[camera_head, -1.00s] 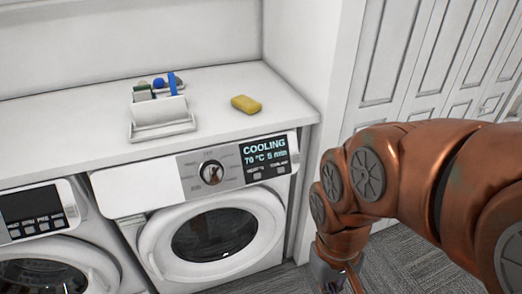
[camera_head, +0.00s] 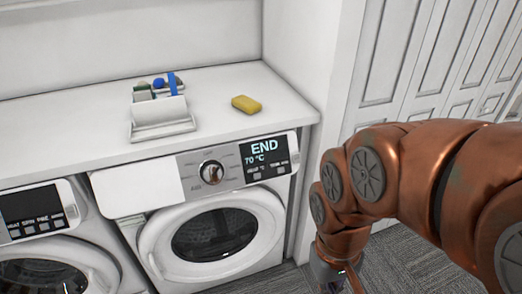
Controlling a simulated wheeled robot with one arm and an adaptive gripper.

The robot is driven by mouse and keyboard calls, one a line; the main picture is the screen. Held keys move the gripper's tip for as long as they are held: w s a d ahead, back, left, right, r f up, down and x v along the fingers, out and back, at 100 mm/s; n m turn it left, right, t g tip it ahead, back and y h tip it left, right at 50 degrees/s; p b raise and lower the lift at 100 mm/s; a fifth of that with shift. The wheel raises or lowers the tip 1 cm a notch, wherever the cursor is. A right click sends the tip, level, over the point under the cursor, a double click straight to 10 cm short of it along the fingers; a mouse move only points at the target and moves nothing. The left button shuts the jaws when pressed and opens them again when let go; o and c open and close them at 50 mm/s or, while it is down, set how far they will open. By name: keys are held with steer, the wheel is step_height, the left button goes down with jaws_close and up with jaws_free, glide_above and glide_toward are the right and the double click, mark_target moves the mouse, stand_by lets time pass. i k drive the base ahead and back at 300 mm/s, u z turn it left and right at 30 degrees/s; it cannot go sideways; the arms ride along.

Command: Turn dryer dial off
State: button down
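The dryer (camera_head: 166,236) stands under the white counter, with its round door shut. Its dial (camera_head: 212,172) is a dark knob with a metallic ring on the grey part of the panel. The display (camera_head: 265,152) right of the dial reads "END" and "70 °C". My copper-coloured arm comes in from the right. My gripper (camera_head: 338,288) is at the bottom edge, right of the dryer and well apart from the dial. Its fingertips are mostly cut off by the frame, so I cannot tell if it is open or shut.
A second machine (camera_head: 40,224) stands to the left. On the counter (camera_head: 75,120) are a white caddy (camera_head: 158,112) with brushes and a yellow sponge (camera_head: 246,104). Grey carpet (camera_head: 385,270) shows below my arm.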

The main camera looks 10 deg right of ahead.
mark_target(213, 173)
steer(key=u, duration=3)
steer(key=i, duration=1.75)
steer(key=z, duration=3.25)
